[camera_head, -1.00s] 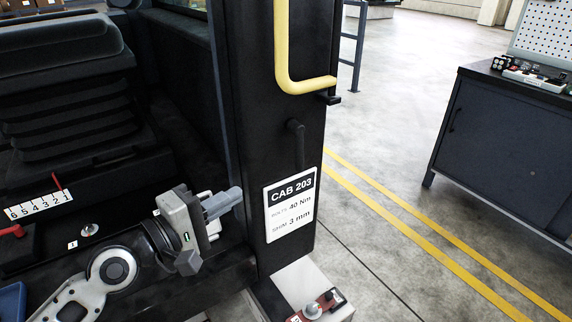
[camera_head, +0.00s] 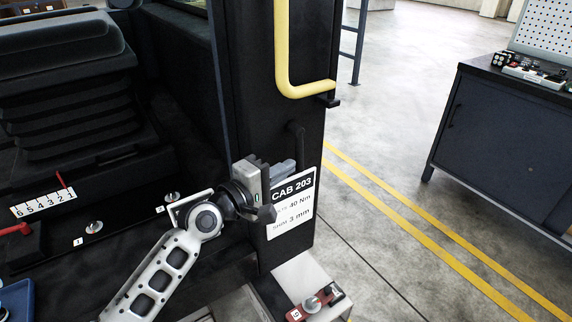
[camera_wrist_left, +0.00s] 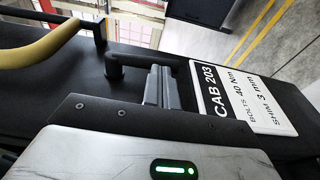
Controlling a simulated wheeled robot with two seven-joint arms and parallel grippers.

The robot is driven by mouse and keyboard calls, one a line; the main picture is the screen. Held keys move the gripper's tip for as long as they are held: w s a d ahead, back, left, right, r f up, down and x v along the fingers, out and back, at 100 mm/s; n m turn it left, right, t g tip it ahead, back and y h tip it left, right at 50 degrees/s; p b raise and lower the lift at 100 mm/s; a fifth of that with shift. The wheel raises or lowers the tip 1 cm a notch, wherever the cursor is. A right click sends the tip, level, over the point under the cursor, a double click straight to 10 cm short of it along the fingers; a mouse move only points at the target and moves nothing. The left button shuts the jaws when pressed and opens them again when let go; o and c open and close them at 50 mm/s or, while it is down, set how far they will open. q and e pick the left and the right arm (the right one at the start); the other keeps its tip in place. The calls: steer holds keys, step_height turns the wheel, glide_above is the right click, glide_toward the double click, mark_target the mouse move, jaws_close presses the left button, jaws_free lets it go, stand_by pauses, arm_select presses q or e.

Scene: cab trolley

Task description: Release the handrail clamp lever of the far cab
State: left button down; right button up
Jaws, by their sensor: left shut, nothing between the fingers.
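The clamp lever (camera_head: 300,142) is a short black handle on the dark cab pillar (camera_head: 261,85), just under the yellow handrail (camera_head: 283,55). It hangs down from its pivot. In the left wrist view the lever (camera_wrist_left: 128,61) sticks out just past my fingers, with its far end partly hidden by them. My left gripper (camera_head: 288,172) is shut and empty, its fingertips close to the lever's lower end and over the label's upper left corner. I cannot tell whether they touch the lever. My right gripper is not in view.
The white label (camera_head: 291,204) reads CAB 203, 40 Nm, 3 mm. A black seat (camera_head: 70,100) and a numbered scale (camera_head: 43,202) are at left. Floor (camera_head: 400,120) is clear towards the dark cabinet (camera_head: 510,150).

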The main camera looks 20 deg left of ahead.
arm_select(q)
steer(key=shift+w+d, duration=0.15)
steer(key=shift+w, duration=0.25)
